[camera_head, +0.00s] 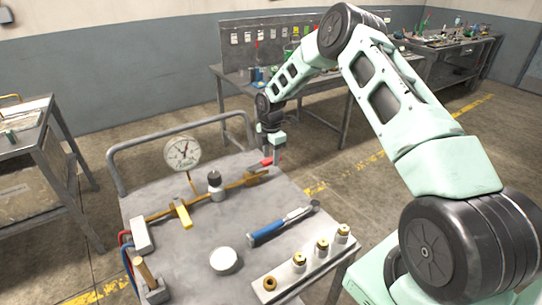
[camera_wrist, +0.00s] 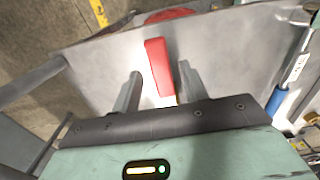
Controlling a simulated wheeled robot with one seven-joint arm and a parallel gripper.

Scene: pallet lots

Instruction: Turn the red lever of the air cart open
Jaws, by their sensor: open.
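The air cart (camera_head: 195,250) is a grey metal table with a tube handle. A brass pipe (camera_head: 232,187) runs along its back. The red lever (camera_head: 267,161) sits at the pipe's right end. In the wrist view the red lever (camera_wrist: 158,66) shows long and nearly upright in the picture, between the two dark fingers. My gripper (camera_head: 277,156) is at the lever, pointing down. In the wrist view my gripper (camera_wrist: 160,76) is open, with a gap on each side of the lever. I cannot tell whether a finger touches it.
The cart also bears a pressure gauge (camera_head: 182,154), a yellow lever (camera_head: 181,213), a blue-handled tool (camera_head: 283,225), a white round dish (camera_head: 224,261) and a block with several brass fittings (camera_head: 299,262). A workbench (camera_head: 238,65) stands behind, and another bench (camera_head: 35,165) at left.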

